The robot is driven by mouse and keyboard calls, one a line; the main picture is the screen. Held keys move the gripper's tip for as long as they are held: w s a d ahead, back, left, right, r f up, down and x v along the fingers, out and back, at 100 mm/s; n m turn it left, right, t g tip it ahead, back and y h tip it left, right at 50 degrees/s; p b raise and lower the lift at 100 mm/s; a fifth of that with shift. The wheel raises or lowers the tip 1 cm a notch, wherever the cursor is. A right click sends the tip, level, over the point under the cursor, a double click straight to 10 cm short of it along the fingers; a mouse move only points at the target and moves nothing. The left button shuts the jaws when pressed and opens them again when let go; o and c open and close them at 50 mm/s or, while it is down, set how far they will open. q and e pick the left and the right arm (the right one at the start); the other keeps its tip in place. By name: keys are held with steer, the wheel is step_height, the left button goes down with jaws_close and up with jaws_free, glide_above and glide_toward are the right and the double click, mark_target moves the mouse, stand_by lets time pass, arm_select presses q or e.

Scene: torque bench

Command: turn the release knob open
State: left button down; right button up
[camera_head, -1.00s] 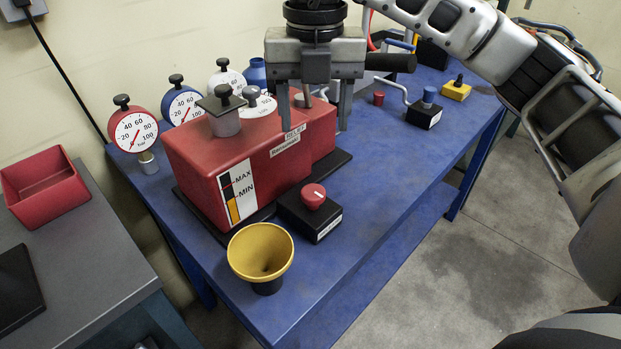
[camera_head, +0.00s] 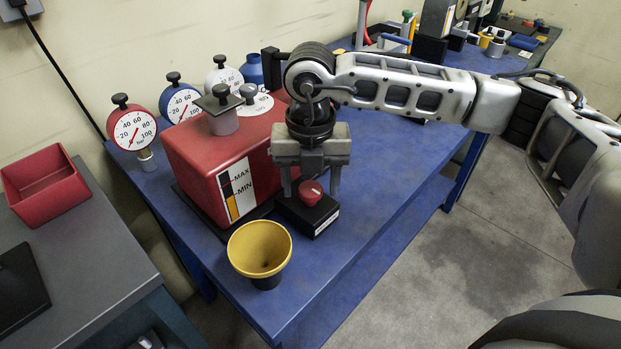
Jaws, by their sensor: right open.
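The release knob (camera_head: 311,192) is a small red round knob with a white mark on top. It sits on a black block (camera_head: 306,215) with a white label, at the front of the blue bench. My right gripper (camera_head: 311,190) points down over the knob with its jaws open. One finger shows on each side of the knob in the picture; I cannot tell whether either touches it. The gripper body hides part of the red tank behind. My left gripper is not in view.
A red tank (camera_head: 192,160) with a MAX/MIN gauge stands just left of the knob block. A yellow funnel (camera_head: 259,247) stands in front. Several dial gauges (camera_head: 133,130) line the back. The blue bench (camera_head: 390,180) is clear to the right. A red bin (camera_head: 42,185) is on the left table.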

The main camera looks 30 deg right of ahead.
steer(key=shift+c, duration=0.3)
steer(key=c, duration=0.9)
